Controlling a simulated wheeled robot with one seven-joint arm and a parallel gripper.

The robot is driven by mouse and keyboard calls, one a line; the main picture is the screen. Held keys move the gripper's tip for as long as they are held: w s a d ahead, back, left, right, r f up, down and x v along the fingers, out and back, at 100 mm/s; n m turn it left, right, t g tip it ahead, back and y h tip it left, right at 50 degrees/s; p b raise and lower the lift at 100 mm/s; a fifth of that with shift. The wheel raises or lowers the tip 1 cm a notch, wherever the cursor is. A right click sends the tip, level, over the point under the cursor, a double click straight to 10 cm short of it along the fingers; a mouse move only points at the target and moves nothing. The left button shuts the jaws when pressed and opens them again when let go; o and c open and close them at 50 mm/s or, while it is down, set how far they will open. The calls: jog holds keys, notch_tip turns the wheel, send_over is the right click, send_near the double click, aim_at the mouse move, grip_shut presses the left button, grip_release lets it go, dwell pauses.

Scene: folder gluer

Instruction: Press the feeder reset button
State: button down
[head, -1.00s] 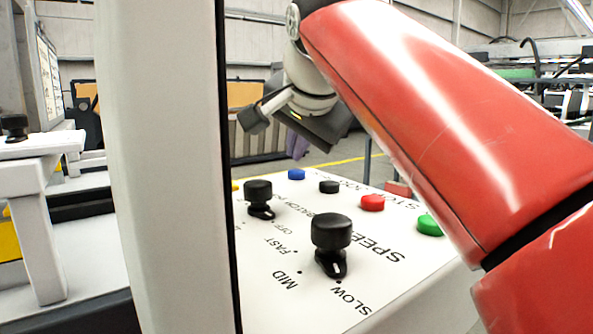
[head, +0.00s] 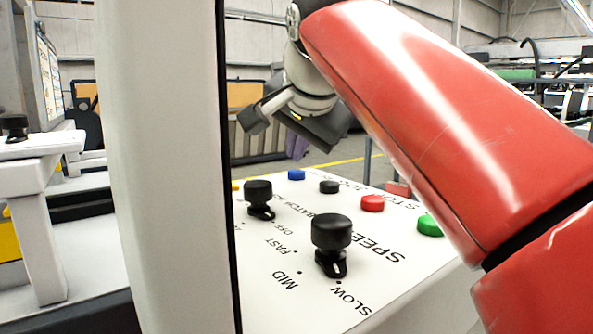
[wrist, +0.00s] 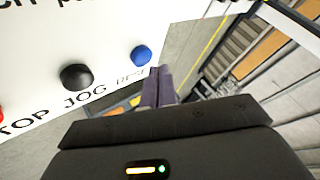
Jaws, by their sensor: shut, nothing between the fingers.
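The control panel (head: 290,228) is white and carries a row of coloured buttons. The blue button (head: 296,174) is at its far end; in the wrist view the blue button (wrist: 141,55) has a small label beside it, too unclear to read fully. My gripper (wrist: 160,71) is shut and empty, its purple-grey fingertips close to the right of the blue button in the picture. I cannot tell the gap between them; the button's top is not covered. In the head view my gripper's dark body hangs above the panel's far end.
A black button (head: 329,187), red button (head: 372,203) and green button (head: 430,225) continue the row. Two black knobs, the speed knob (head: 331,240) and another knob (head: 259,196), stand up from the panel. A pale upright post (head: 165,170) blocks part of the head view.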

aim_at(298, 173)
jog(key=shift+f, duration=0.1)
dwell(0.3)
jog(key=shift+f+b, duration=0.3)
jog(key=shift+f+b, duration=0.35)
jog(key=shift+f, duration=0.15)
dwell(0.6)
jog(key=shift+r, duration=0.15)
jog(key=shift+r+p, duration=0.8)
jog(key=shift+p, duration=0.2)
notch_tip(298, 173, up, 5)
jog(key=p, duration=0.5)
